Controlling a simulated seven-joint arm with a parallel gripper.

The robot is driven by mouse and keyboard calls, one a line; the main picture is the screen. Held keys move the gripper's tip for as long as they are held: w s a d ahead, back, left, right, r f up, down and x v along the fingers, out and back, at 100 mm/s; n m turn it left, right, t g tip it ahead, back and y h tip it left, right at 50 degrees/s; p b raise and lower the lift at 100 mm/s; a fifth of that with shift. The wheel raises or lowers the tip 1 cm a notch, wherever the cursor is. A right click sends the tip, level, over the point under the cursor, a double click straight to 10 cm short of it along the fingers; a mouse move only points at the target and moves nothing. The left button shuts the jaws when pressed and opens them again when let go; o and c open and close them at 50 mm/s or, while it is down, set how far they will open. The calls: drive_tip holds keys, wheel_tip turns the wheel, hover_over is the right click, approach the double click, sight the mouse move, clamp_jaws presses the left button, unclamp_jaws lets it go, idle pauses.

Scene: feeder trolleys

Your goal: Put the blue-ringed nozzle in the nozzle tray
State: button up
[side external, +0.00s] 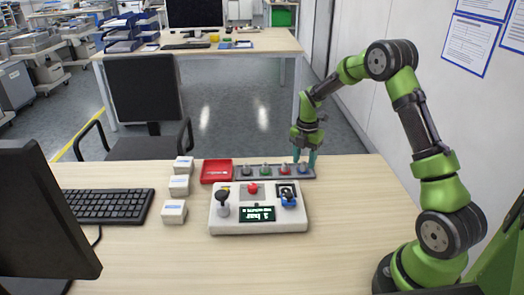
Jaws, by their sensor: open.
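The blue-ringed nozzle (303,169) stands in the right end of a dark grey rack (274,177) at the back of the near desk. A shallow red tray (216,171) with small white lettering lies at the rack's left end; it looks like the nozzle tray and appears empty. My gripper (304,158) points down at the rack's right end. Its teal fingers are open, one on each side of the blue-ringed nozzle's top. I cannot tell whether they touch it.
Other nozzles, one with a red ring (284,170), stand left along the rack. A white control box (257,225) with knobs and a display sits in front. Several small white boxes (174,211), a keyboard (108,205) and a monitor (40,215) are further left.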

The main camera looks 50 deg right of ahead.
sight(304, 162)
wheel_tip(304, 162, up, 10)
drive_tip(key=s+a+r+m+t, duration=0.2)
drive_tip(key=s+a+r+m, duration=0.1)
drive_tip(key=a+r+m, duration=0.4)
drive_tip(key=s+a+r+m+t+y, duration=0.1)
drive_tip(key=s+a+r+m+t, duration=0.1)
drive_tip(key=s+a+m, duration=0.6)
drive_tip(key=s+a+r+m+t+y, duration=0.1)
drive_tip(key=s+a+r+m+t, duration=0.1)
drive_tip(key=s+a+m, duration=0.6)
drive_tip(key=shift+s+a+r+m+t, duration=0.15)
drive_tip(key=shift+s+r+m+t, duration=0.1)
drive_tip(key=shift+m+t, duration=0.25)
